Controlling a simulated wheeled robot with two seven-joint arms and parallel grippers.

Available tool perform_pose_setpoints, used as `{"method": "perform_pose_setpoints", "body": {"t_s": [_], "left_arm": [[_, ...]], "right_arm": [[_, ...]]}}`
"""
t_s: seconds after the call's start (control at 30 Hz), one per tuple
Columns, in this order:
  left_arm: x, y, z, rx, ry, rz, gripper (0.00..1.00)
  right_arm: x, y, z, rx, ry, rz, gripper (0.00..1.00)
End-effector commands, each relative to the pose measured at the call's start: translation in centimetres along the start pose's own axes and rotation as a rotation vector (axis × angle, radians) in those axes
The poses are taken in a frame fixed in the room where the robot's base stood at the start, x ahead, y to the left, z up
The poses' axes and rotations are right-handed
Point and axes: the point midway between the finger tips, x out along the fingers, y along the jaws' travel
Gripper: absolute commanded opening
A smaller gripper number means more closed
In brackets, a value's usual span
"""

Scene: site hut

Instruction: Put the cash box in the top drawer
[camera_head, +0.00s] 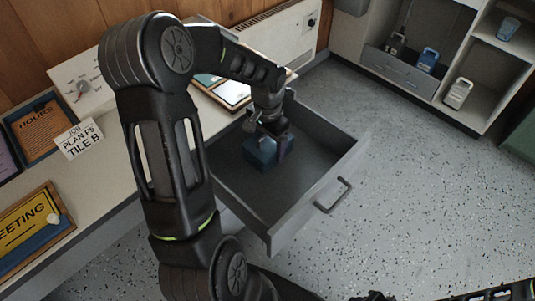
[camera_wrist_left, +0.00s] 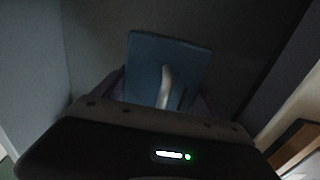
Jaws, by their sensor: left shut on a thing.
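The blue cash box (camera_head: 261,153) is inside the open top drawer (camera_head: 325,176), in the part toward the cabinet. My left gripper (camera_head: 277,137) reaches down over the drawer and is shut on the box. In the left wrist view the blue box (camera_wrist_left: 150,61) shows between the fingers with a pale handle on it, and dark drawer walls stand around it. I cannot tell whether the box touches the drawer floor. The drawer's grey handle (camera_head: 334,197) is on its front.
The counter (camera_head: 110,185) holds signs, trays and a tablet-like board (camera_head: 232,92) close behind the drawer. A heater (camera_head: 285,37) stands at the wall. Shelves at the back right hold a blue container (camera_head: 428,60) and a white one (camera_head: 458,93). The speckled floor (camera_head: 430,180) is clear.

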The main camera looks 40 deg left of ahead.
Motion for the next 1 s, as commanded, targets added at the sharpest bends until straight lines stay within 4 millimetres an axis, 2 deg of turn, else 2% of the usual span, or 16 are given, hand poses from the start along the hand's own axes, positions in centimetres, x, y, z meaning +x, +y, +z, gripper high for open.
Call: {"method": "perform_pose_setpoints", "body": {"t_s": [0.33, 0.77, 0.8, 1.0], "left_arm": [[4.2, 0.0, 0.0, 0.000, -0.002, 0.002, 0.09], [4.7, 0.0, 0.0, 0.000, 0.001, 0.000, 0.09], [4.8, 0.0, 0.0, 0.000, 0.000, 0.001, 0.82], [4.7, 0.0, 0.0, 0.000, 0.000, 0.001, 0.99]], "right_arm": [[0.7, 0.3, 0.0, 0.000, 0.000, 0.000, 0.36], [0.9, 0.3, 0.0, 0.000, 0.000, 0.000, 0.36], [0.9, 0.4, 0.0, 0.000, 0.000, 0.000, 0.36], [0.8, 0.3, 0.0, 0.000, 0.000, 0.000, 0.36]]}}
